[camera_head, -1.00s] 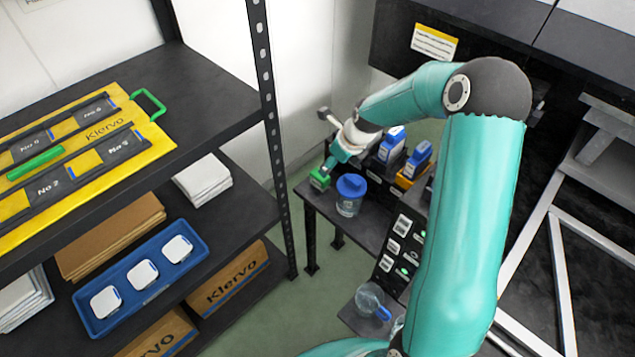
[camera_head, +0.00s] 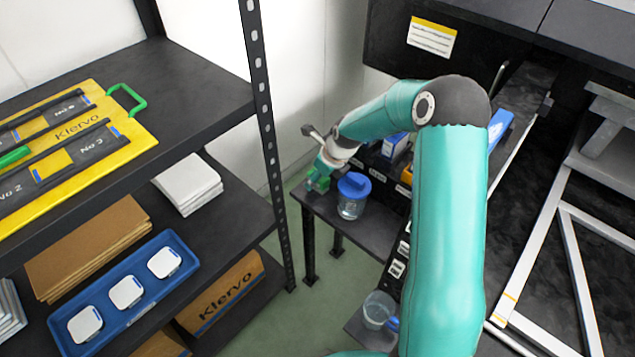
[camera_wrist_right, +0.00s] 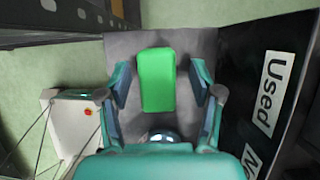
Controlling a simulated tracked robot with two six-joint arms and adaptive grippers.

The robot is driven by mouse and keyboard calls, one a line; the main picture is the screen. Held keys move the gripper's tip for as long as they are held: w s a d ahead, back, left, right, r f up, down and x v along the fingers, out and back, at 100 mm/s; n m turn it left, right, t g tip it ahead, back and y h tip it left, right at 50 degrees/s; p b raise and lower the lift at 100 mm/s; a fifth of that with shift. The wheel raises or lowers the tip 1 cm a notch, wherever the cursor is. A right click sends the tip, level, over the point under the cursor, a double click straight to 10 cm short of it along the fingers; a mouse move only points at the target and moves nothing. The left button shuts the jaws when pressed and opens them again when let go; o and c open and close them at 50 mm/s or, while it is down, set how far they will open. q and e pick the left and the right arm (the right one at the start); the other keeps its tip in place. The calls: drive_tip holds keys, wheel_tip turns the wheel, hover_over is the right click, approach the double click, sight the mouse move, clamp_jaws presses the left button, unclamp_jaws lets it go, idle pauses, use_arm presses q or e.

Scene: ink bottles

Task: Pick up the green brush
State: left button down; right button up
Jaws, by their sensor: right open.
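The green brush (camera_head: 322,184) shows as a green block on the near left corner of the small dark table (camera_head: 378,238). In the right wrist view the green brush (camera_wrist_right: 157,80) lies between the two fingers of my right gripper (camera_wrist_right: 160,84), with a gap on each side. In the head view my right gripper (camera_head: 319,174) is over the brush and partly hides it. The gripper is open and is not closed on the brush. My left gripper is not in view.
A jar with a blue lid (camera_head: 352,195) stands just right of the brush. A black panel labelled "Used" (camera_wrist_right: 270,92) rises to the right in the wrist view. A dark shelf (camera_head: 190,90) with a yellow case (camera_head: 75,150) stands at left.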

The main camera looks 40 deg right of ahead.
drive_tip(key=shift+a, duration=0.1)
clamp_jaws()
idle(0.3)
wheel_tip(320, 180, up, 20)
drive_tip(key=p, duration=0.2)
idle(0.3)
